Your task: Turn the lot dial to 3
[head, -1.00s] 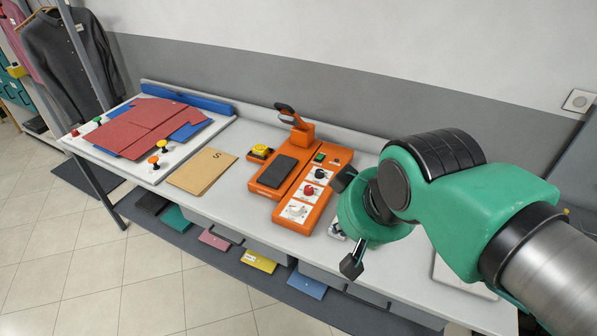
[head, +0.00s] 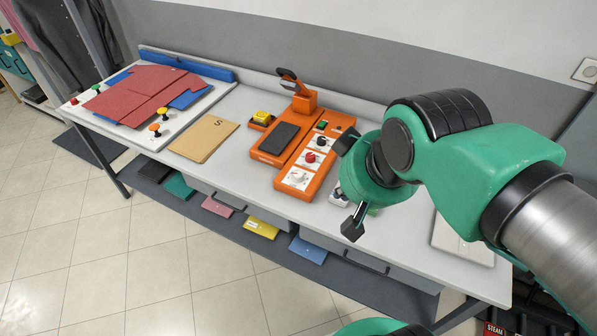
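An orange machine (head: 268,154) stands on the bench with a dark pad and an upright orange arm. Its right-hand panel carries a black dial (head: 322,142), a red dial (head: 310,157) and a white dial (head: 298,178), each on a white plate. The lettering is too small to read, so I cannot tell which is the lot dial or where it points. My gripper (head: 349,188) is just right of the panel, its two black fingertips wide apart. It is open, with nothing seen between the fingers, and appears apart from the dials.
A yellow button (head: 262,117) sits left of the machine, and a brown envelope (head: 204,139) lies farther left. Small items beside my gripper are partly hidden. A pale flat panel (head: 460,241) lies at the right.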

